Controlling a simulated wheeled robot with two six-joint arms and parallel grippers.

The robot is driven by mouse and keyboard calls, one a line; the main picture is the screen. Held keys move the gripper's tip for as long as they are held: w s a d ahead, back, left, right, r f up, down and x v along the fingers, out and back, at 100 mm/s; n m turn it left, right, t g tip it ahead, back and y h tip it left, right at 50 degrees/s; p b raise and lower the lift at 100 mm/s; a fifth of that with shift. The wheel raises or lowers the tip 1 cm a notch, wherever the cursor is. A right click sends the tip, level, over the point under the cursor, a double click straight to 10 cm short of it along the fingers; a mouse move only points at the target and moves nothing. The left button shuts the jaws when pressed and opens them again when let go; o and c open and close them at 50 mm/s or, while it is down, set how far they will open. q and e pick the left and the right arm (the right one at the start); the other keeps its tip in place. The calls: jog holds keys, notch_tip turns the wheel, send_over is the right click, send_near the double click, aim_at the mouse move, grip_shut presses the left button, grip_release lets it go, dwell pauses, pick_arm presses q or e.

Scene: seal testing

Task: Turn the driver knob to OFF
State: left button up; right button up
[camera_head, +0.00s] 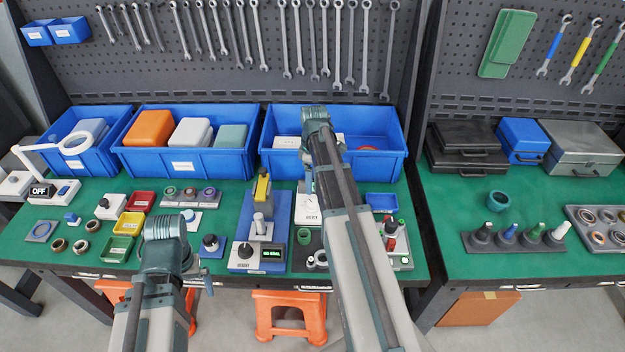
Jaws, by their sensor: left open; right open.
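I cannot make out which control is the driver knob; no readable label names it. Dark knobs show on a white unit (108,207) at the left, on a small blue-based unit (210,243), and on the blue test stand (246,251), whose display shows green text. A white panel (306,212) stands under my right gripper and is partly hidden by it. My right gripper (309,186) points down over that panel, open, its fingertips hard to see. My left gripper (196,266) is low at the front edge of the green table, open, its fingers mostly hidden by its wrist.
Blue bins (185,158) line the back of the green bench (60,214). A lamp unit with an OFF display (42,190) stands at far left. Coloured trays (129,224) and rings lie left of centre. A unit with red and green parts (399,262) is right of my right arm.

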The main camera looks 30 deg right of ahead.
pick_arm(q)
notch_tip(320, 180, up, 4)
jog(key=p, duration=0.3)
jog(key=shift+r, duration=0.2)
pick_arm(e)
notch_tip(320, 180, up, 4)
jog(key=shift+d+r, duration=0.1)
jog(key=shift+r, duration=0.1)
pick_arm(q)
jog(key=shift+c, duration=0.2)
pick_arm(e)
jog(key=shift+c, duration=0.2)
